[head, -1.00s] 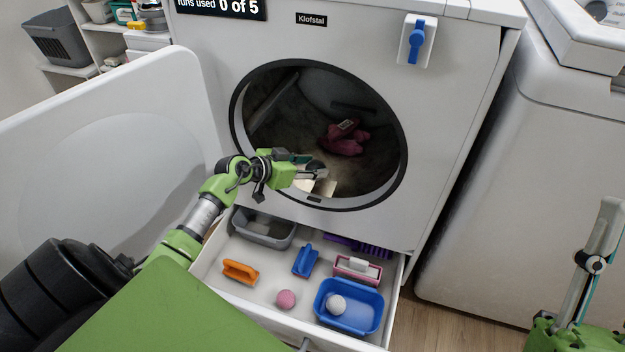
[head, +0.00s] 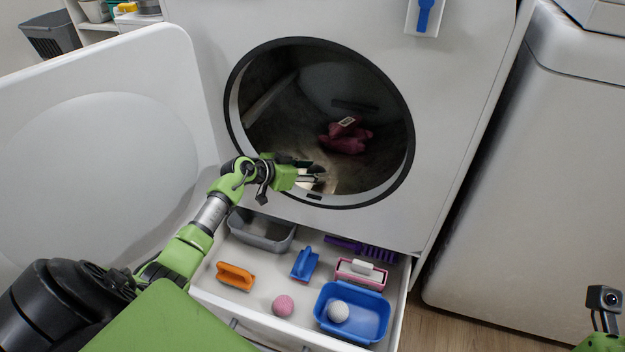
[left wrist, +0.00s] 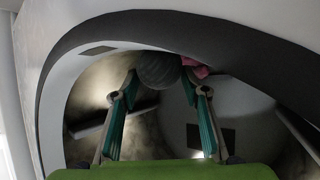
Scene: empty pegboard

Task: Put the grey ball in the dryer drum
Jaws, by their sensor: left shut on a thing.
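My left gripper (head: 318,177) reaches into the lower part of the dryer's round opening. It is shut on the grey ball (left wrist: 158,70), which sits between the fingertips in the left wrist view. In the head view the ball is hard to make out among the fingers. The dryer drum (head: 285,110) is open and dark inside. A dark red cloth item with a pale label (head: 345,138) lies in it, beyond the gripper. Part of my right arm shows at the lower right edge; its gripper fingers are not visible.
The open dryer door (head: 110,150) stands left. Below the opening, a pulled-out drawer (head: 255,312) holds a grey tub (head: 262,232), an orange brush (head: 235,275), blue and pink-white brushes, a pink ball (head: 283,305), and a white ball (head: 338,312) in a blue basin (head: 367,318).

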